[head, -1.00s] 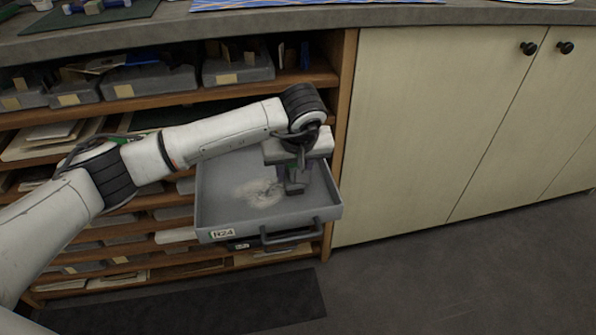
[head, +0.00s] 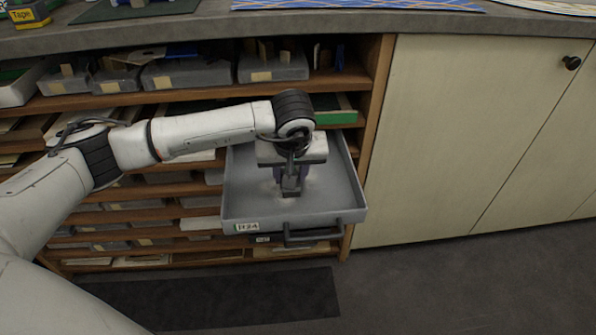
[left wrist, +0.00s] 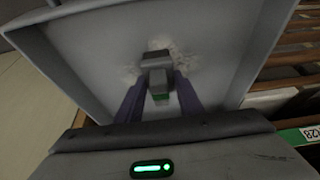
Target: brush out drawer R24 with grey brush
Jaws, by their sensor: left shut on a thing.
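Drawer R24 (head: 340,190) is a grey tray pulled out of the wooden shelf unit, with a label and a dark handle on its front. My left gripper (head: 291,178) reaches down into it, shut on the grey brush (head: 291,191). In the left wrist view the brush (left wrist: 157,68) sits between the two purple fingers, its head over the drawer floor. Pale dust (left wrist: 165,45) shows around and beyond the brush head. Whether the bristles touch the floor is hard to tell. My right gripper is out of view.
Shelves (head: 130,103) with grey boxes and papers lie left of and behind the drawer. A cream cabinet door (head: 450,130) stands to the right. The countertop (head: 330,22) runs above. A dark mat (head: 215,300) lies on the floor below.

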